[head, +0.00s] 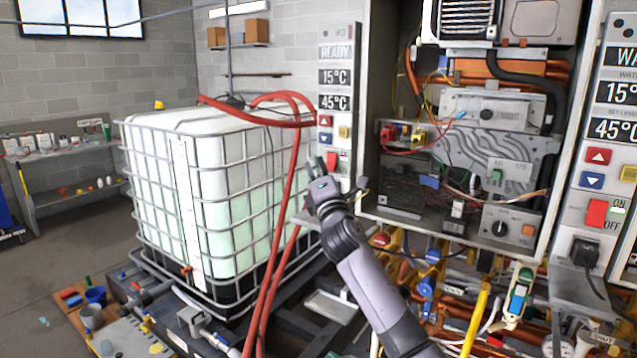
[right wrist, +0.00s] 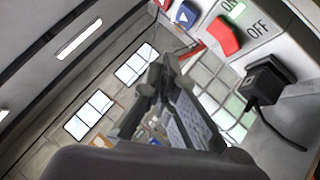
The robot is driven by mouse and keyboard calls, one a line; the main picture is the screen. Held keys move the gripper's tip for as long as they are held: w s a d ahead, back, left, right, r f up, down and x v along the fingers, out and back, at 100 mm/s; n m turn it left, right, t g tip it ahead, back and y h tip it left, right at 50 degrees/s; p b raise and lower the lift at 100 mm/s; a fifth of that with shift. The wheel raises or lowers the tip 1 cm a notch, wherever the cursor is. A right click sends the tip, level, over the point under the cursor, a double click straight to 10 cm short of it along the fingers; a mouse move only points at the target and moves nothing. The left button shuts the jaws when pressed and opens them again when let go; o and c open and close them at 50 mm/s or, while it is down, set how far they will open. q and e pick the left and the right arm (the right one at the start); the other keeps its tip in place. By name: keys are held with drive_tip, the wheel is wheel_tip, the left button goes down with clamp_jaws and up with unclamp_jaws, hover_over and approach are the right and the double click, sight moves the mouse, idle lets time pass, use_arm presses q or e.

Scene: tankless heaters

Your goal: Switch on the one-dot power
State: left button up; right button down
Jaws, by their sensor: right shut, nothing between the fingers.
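The left heater panel (head: 338,50) reads READY, 15°C and 45°C. Its red power switch (head: 332,161) sits low on the panel beside a green ON label. In the right wrist view the red switch (right wrist: 222,36) shows between ON and OFF labels, with a blue arrow button (right wrist: 185,15) near it. The right heater panel (head: 625,85) has its own red switch (head: 596,212) with ON and OFF labels. My right gripper (head: 318,176) is shut and empty just below the left panel's switch; contact cannot be told. My left gripper is out of view.
A caged white tank (head: 205,200) stands left of the panel, with red hoses (head: 280,200) close to my gripper. The open heater cabinet (head: 480,130) is to the right. A black plug (right wrist: 265,82) sits below the switch in the wrist view.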

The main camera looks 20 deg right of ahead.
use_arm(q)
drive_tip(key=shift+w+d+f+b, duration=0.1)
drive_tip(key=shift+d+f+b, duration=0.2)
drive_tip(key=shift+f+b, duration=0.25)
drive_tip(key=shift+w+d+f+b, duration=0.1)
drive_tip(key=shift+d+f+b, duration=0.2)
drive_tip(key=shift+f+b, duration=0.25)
use_arm(e)
drive_tip(key=s+f, duration=0.1)
drive_tip(key=s, duration=0.6)
drive_tip(key=shift+s+d, duration=0.15)
drive_tip(key=shift+s, duration=0.2)
